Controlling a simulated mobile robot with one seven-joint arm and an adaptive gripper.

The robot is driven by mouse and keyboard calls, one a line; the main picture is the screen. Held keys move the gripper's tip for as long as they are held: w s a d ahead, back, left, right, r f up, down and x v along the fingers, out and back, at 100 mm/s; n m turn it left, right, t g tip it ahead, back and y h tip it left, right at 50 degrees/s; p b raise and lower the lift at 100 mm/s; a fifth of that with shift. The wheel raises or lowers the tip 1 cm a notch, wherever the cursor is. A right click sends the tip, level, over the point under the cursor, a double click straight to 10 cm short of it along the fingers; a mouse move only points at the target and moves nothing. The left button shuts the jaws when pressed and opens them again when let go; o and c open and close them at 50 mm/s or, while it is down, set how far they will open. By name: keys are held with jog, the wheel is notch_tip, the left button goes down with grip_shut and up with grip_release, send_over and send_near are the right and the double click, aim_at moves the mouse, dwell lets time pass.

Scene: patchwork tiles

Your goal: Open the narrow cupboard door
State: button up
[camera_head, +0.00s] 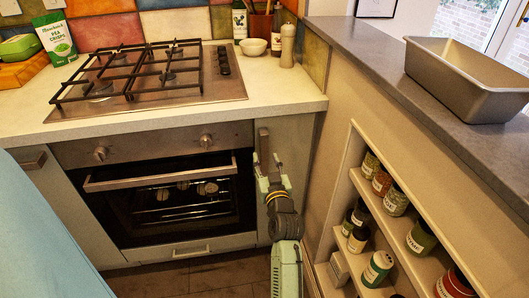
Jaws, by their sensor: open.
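The narrow cupboard door (298,142) is a pale panel between the oven and the half wall on the right, and it looks closed. Its dark vertical handle (263,140) is near the door's upper left edge. My green and grey gripper (267,163) is open at the lower end of this handle, with its fingers pointing up in the picture. I cannot tell whether the fingers touch the handle or stand around it. My wrist and forearm hide the lower part of the door.
The oven (190,232) with its bar handle is shut, left of the door. A worktop (290,100) with a gas hob (160,85) overhangs above. On the right, a half wall holds shelves of jars (379,268), close to my arm. A loaf tin (465,75) stands on its ledge.

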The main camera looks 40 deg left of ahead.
aim_at(265, 157)
jog(key=shift+x, duration=1.55)
jog(key=shift+c, duration=0.2)
grip_shut()
